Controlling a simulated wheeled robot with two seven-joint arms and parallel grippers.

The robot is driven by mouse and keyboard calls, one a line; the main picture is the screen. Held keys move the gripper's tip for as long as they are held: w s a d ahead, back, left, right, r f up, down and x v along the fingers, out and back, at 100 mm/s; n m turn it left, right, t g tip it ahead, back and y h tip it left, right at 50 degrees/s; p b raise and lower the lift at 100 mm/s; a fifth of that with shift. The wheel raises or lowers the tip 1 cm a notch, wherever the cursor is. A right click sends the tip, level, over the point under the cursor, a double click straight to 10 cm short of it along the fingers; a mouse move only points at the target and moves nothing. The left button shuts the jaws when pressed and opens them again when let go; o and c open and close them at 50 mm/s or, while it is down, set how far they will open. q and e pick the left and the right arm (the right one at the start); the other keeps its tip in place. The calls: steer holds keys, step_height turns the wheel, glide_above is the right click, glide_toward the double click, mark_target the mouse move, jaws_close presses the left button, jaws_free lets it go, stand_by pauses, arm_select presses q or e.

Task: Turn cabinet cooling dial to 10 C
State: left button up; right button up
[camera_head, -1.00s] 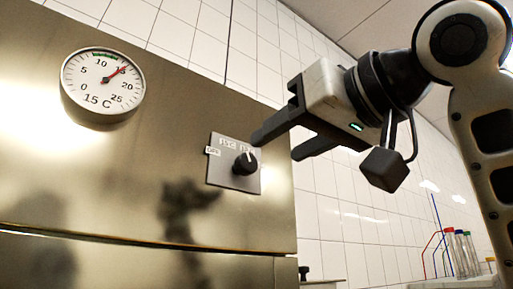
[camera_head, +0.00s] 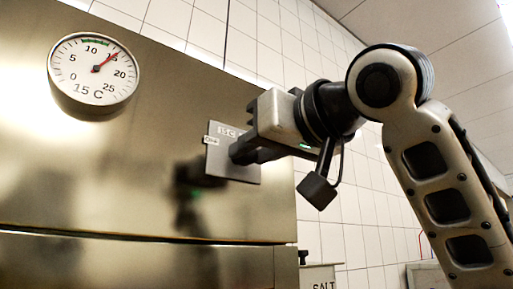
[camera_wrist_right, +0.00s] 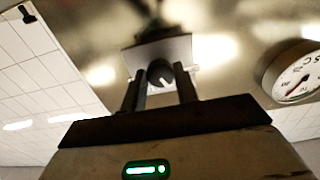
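The cooling dial is a black knob (camera_wrist_right: 159,72) on a grey plate (camera_head: 214,162) on the cabinet front. In the head view the knob is hidden behind my right gripper (camera_head: 240,152). One printed mark, "15 C", shows on the plate; a small tag labelled at its left edge is too small to read. In the right wrist view my right gripper (camera_wrist_right: 160,85) has its two fingers apart, one on each side of the knob, with a slight gap seeming to show. Whether they touch it is unclear. My left gripper is out of view.
A round thermometer (camera_head: 93,72) on the brushed-metal cabinet (camera_head: 110,180) has its red needle near 15; "15 C" is printed below. It also shows in the right wrist view (camera_wrist_right: 297,76).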

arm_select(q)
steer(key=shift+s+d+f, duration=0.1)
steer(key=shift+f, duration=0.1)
arm_select(e)
steer(key=shift+m, duration=0.3)
steer(key=m+b, duration=0.1)
steer(key=m, duration=0.1)
steer(key=shift+f+m, duration=0.1)
steer(key=shift+m, duration=0.2)
steer(key=m+b, duration=0.2)
steer(key=m, duration=0.2)
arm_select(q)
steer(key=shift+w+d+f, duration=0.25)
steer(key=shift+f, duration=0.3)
arm_select(e)
steer(key=shift+m, duration=0.7)
arm_select(q)
steer(key=shift+b, duration=0.3)
arm_select(e)
steer(key=o, duration=1)
